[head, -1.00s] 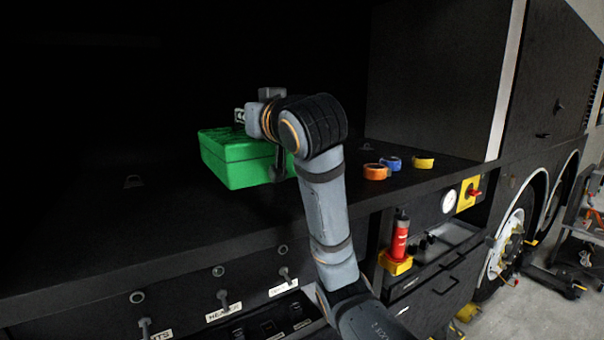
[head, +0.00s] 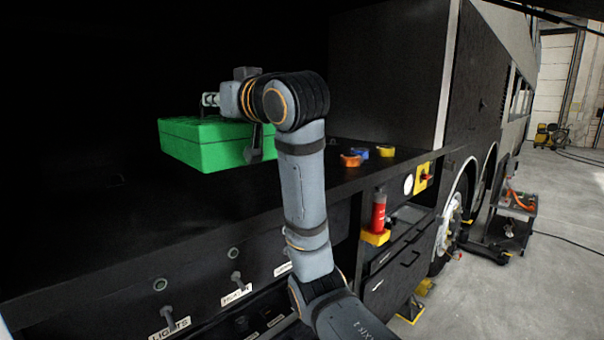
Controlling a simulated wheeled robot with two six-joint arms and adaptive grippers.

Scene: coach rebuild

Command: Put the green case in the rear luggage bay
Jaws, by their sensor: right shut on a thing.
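The green case (head: 205,145) is a flat box lying level inside the dark luggage bay (head: 120,235), behind its front edge. My right gripper (head: 242,122) is shut on the case at its right end. A dark finger shows against the case's side, and the rest of the grip is partly hidden by my wrist. The bay floor around the case is very dark, so I cannot tell whether the case touches it or hangs just above. My left gripper is not in view.
Orange tape (head: 351,160), blue tape (head: 362,153) and yellow tape (head: 386,151) lie on the bay floor right of my arm. A red bottle (head: 379,211) stands in a yellow holder below. Labelled switches line the front panel. The floor left of the case looks clear.

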